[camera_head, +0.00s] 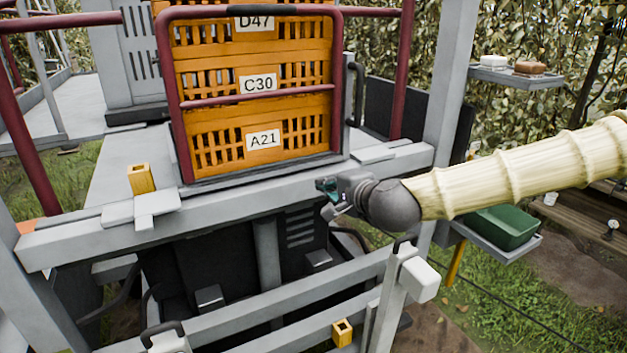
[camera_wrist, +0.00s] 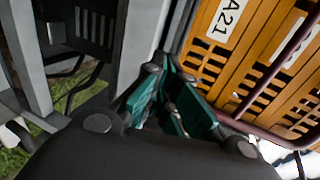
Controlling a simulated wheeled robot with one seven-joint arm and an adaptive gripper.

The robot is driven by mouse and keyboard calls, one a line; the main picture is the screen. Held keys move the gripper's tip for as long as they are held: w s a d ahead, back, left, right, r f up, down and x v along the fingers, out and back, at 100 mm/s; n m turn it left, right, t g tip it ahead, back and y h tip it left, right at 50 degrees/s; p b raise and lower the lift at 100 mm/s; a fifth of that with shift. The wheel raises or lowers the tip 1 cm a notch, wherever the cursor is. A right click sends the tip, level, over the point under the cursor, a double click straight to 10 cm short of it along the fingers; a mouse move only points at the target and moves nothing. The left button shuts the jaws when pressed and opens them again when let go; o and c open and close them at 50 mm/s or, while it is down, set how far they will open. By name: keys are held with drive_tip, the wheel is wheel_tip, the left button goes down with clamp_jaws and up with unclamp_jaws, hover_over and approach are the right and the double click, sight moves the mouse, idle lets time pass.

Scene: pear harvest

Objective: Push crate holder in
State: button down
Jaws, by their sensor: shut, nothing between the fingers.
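The crate holder (camera_head: 167,100) is a maroon tube frame with dark grips, standing upright around a stack of orange crates (camera_head: 288,115) labelled D47, C30 and A21. It stands on a grey platform behind a front beam. My gripper (camera_head: 326,188) is shut and empty, in front of the beam near the holder's lower right corner. In the wrist view, my gripper's teal fingers (camera_wrist: 172,95) point towards the holder's lower edge, beside the crate marked A21 (camera_wrist: 228,25). The holder's maroon tube (camera_wrist: 285,55) shows at the right there. Whether my fingers touch anything is unclear.
The grey front beam (camera_head: 255,212) crosses below the holder, with a yellow block (camera_head: 141,178) at its left. A lower rail (camera_head: 255,305) and a post with a white box (camera_head: 419,280) stand nearer. A green bin (camera_head: 503,228) sits on a right-hand shelf.

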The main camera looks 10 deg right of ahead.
sight(299, 170)
drive_tip(key=p+x, duration=0.1)
drive_tip(key=x, duration=0.3)
drive_tip(key=p+x, duration=0.1)
drive_tip(key=x, duration=0.4)
drive_tip(key=r+p+x, duration=0.1)
drive_tip(key=x, duration=0.3)
drive_tip(key=shift+w+a+f+p, duration=0.1)
drive_tip(key=shift+w+a+p, duration=0.05)
drive_tip(key=shift+w+p, duration=0.25)
